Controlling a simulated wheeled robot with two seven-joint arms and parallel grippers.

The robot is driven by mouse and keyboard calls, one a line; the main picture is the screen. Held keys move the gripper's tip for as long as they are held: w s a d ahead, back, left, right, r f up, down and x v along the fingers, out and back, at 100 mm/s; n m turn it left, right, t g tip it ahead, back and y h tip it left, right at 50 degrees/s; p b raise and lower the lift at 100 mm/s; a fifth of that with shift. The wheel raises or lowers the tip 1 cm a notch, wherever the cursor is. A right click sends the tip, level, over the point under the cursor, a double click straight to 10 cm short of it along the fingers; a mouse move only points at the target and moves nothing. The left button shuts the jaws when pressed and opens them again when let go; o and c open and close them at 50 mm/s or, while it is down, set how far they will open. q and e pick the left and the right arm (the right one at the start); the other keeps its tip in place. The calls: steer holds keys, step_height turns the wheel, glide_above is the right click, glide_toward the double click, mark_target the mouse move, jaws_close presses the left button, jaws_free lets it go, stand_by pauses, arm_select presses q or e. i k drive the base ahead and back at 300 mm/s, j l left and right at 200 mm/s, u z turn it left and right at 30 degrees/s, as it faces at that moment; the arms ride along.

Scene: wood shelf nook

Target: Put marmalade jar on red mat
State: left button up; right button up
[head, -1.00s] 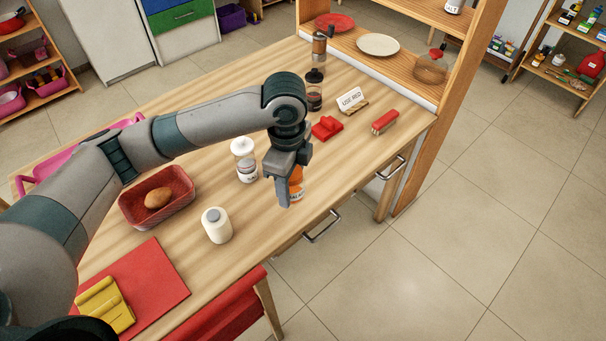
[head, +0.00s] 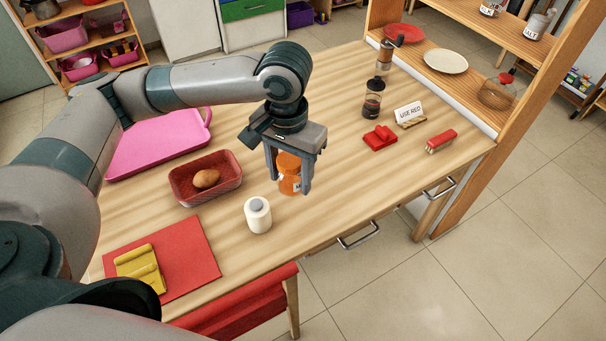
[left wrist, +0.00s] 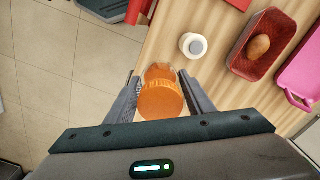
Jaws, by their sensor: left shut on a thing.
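The marmalade jar (head: 289,176), orange with an orange lid, is between the fingers of my left gripper (head: 289,189) in the head view. The gripper is shut on it from above. The jar (left wrist: 160,98) also shows between both fingers in the left wrist view. It appears to be held above the table, though the gap is hard to judge. The red mat (head: 198,258) lies flat at the table's near left, apart from the jar. A yellow ridged object (head: 140,267) covers the mat's left part; its right part is bare. My right gripper is not in view.
A white bottle (head: 258,215) stands between jar and mat. A red basket (head: 225,168) with a brown roundish item (head: 206,178) is behind it. A pink tray (head: 150,152) lies further back. A "USE RED" sign (head: 409,112) and red items stand right. A red seat (head: 235,315) is below the front edge.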

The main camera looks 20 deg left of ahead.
mark_target(188, 252)
steer(key=u, duration=0.45)
steer(key=i+l+u, duration=0.1)
steer(key=u, duration=0.3)
steer(key=l+u, duration=0.1)
steer(key=u, duration=0.35)
steer(key=l+u, duration=0.1)
steer(key=u, duration=0.35)
steer(key=i+l, duration=0.05)
